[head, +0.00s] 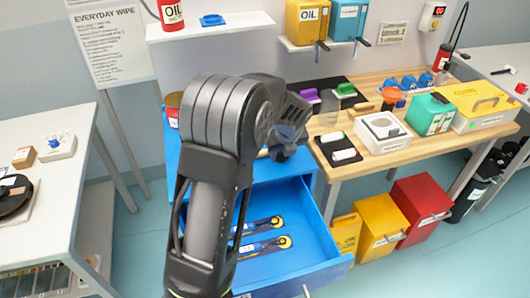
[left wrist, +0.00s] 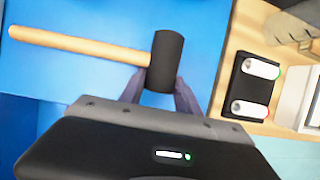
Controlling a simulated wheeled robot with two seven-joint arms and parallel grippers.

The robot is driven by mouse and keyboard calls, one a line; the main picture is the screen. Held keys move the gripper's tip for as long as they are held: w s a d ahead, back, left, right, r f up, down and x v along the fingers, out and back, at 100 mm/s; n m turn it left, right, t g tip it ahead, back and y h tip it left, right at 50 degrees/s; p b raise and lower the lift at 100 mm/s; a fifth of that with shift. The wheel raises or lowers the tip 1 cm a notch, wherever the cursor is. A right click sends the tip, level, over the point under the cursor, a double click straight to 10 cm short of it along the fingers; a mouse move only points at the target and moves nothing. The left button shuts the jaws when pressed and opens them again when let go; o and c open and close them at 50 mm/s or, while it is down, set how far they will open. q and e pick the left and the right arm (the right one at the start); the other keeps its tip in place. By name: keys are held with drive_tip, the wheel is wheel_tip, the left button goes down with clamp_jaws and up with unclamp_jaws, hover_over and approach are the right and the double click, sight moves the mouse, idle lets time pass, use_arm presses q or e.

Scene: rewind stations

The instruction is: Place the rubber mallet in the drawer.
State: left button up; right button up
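The rubber mallet lies over the blue cabinet top in the left wrist view, with a black head (left wrist: 166,58) and a pale wooden handle (left wrist: 80,45) pointing left. In the head view my left arm hides most of it. My left gripper (head: 287,143) is at the mallet head; its fingers show on both sides of the head in the left wrist view (left wrist: 162,84). I cannot tell whether they press on it. The blue drawer (head: 318,252) is pulled open below the cabinet top, with two yellow-and-dark tools (head: 262,245) inside. My right gripper is not in view.
A wooden workbench (head: 375,180) stands right of the cabinet, carrying a black tray with white cylinders (head: 343,154), a white box (head: 380,132) and a green box (head: 430,114). Yellow (head: 381,223) and red (head: 418,207) bins stand below. A white table (head: 50,150) is at left.

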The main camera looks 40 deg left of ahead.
use_arm(q)
clamp_jaws()
drive_tip(key=shift+r, duration=0.1)
idle(0.3)
wheel_tip(320, 180, up, 10)
drive_tip(key=shift+f+b, duration=0.1)
drive_tip(key=shift+b, duration=0.45)
idle(0.4)
